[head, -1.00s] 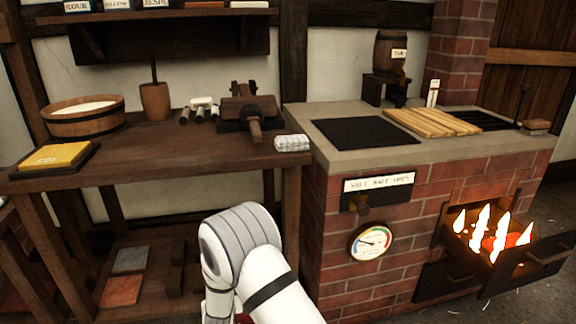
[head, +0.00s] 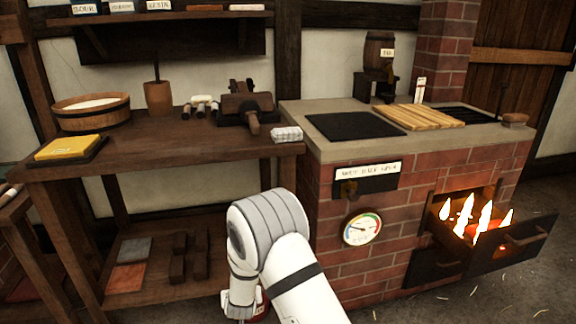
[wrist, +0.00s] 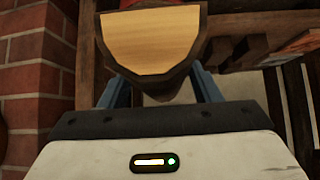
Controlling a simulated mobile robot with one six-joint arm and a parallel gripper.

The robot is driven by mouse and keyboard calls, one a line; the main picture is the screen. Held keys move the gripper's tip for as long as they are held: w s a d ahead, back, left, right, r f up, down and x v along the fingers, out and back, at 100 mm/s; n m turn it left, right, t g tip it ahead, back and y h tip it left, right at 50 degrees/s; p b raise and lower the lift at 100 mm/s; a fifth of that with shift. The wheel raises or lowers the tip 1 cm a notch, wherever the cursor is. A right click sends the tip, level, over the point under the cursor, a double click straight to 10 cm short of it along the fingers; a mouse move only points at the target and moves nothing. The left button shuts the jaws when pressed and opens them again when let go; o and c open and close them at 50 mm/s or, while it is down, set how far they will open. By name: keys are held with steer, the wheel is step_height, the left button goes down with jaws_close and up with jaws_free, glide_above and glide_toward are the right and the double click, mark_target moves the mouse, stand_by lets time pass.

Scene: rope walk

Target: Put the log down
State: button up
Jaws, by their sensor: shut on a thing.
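The log (wrist: 152,42) is between the fingers of my gripper (wrist: 163,95) in the wrist view. Its pale cut end faces the camera, with a dark rim of bark. The blue fingers press on it from both sides, so my gripper is shut on it. In the head view my white arm hangs low in front of the bench and stove, and the gripper end is mostly hidden behind the arm, so the log cannot be made out clearly there.
A brick stove (head: 385,205) stands at the right. Its fire drawer (head: 480,250) is open with flames. A wooden workbench (head: 160,148) with a lower shelf (head: 165,300) stands at the left. Several dark pieces (head: 190,256) and flat slabs lie on that shelf. Straw-strewn floor is clear at the lower right.

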steer(key=w+d+r+m+h, duration=0.1)
steer(key=d+r, duration=0.3)
steer(key=d, duration=1)
steer(key=d+r+m+h, duration=0.1)
steer(key=d+r, duration=0.3)
steer(key=d, duration=1.1)
steer(key=s+r+p, duration=0.2)
steer(key=r+p, duration=1.3)
steer(key=r, duration=0.2)
steer(key=s+r+p, duration=0.3)
steer(key=r+p, duration=1.3)
steer(key=s+f, duration=0.4)
steer(key=f, duration=0.2)
steer(key=shift+s, duration=0.3)
